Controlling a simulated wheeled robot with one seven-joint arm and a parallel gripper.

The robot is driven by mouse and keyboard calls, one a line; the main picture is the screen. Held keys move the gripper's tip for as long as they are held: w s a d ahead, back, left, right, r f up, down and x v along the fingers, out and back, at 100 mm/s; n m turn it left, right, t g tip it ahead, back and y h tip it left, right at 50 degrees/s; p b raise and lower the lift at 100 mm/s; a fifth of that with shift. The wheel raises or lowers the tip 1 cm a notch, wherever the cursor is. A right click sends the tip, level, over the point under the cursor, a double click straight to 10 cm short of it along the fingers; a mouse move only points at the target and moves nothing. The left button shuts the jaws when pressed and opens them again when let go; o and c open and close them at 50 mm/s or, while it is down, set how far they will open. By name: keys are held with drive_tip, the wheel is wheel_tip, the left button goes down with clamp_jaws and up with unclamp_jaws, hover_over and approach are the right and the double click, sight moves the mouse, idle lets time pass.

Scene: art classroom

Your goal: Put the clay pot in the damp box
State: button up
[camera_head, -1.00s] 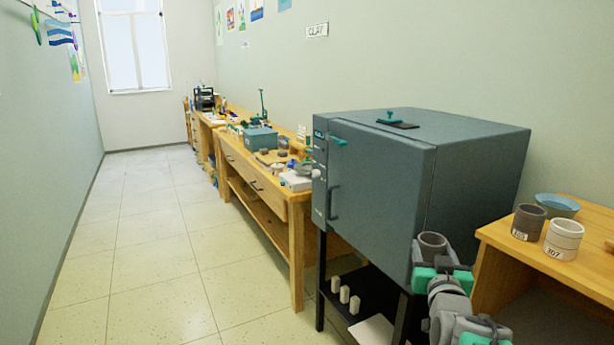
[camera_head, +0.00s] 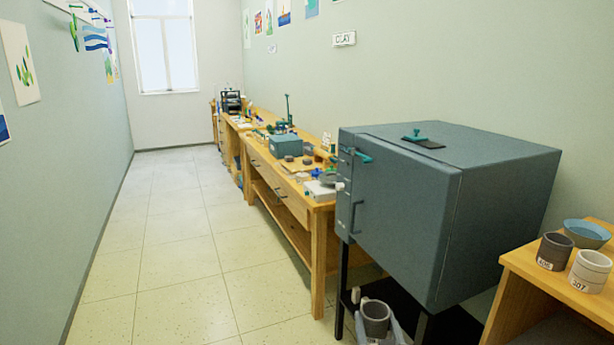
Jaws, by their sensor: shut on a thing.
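The clay pot (camera_head: 376,318), a dark grey open cup, is upright in my gripper (camera_head: 378,337) at the bottom of the head view. The jaws are shut on it, and the picture edge cuts off much of the gripper. They are in front of the stand under the large cabinet. A small blue-grey box (camera_head: 286,146) stands on the long wooden workbench further back and looks like the damp box. It appears closed, and its inside cannot be seen. My gripper is well apart from it.
The large blue-grey kiln-like cabinet (camera_head: 400,215) stands on black legs at the right, its door shut. A wooden table (camera_head: 535,268) holds a dark pot (camera_head: 554,251), a pale pot (camera_head: 590,271) and a blue bowl (camera_head: 586,233). Tools crowd the workbench (camera_head: 322,212). The left floor is clear.

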drive_tip(key=s+r+p, duration=0.5)
drive_tip(key=r+p, duration=0.2)
drive_tip(key=r, duration=0.4)
drive_tip(key=w+d+r+m+h+b, duration=0.1)
drive_tip(key=w+d+r+h+b, duration=0.15)
drive_tip(key=d, duration=0.55)
drive_tip(key=w+d+r+m+g+h+b, duration=0.1)
drive_tip(key=w+d+m+h+b, duration=0.15)
drive_tip(key=d, duration=0.55)
drive_tip(key=w+d+r+m+h+b, duration=0.1)
drive_tip(key=w+d+r+h+b, duration=0.15)
drive_tip(key=d, duration=0.45)
drive_tip(key=s+d+r+m+g+h+b, duration=0.2)
drive_tip(key=s+d+r+b, duration=0.3)
drive_tip(key=d, duration=0.8)
drive_tip(key=s+d+r+m+g+h+b, duration=0.1)
drive_tip(key=s+d+r+m+h, duration=0.1)
drive_tip(key=s+d, duration=0.8)
drive_tip(key=shift+n, duration=0.25)
drive_tip(key=f, duration=0.3)
drive_tip(key=w+d+f+b, duration=0.1)
drive_tip(key=f, duration=0.2)
drive_tip(key=w+d+f, duration=0.1)
drive_tip(key=f, duration=0.2)
drive_tip(key=shift+w+f+b, duration=0.15)
drive_tip(key=shift+f+b, duration=0.15)
drive_tip(key=shift+b, duration=0.1)
drive_tip(key=shift+f+b, duration=0.2)
drive_tip(key=shift+b, duration=0.1)
drive_tip(key=o, duration=1.5)
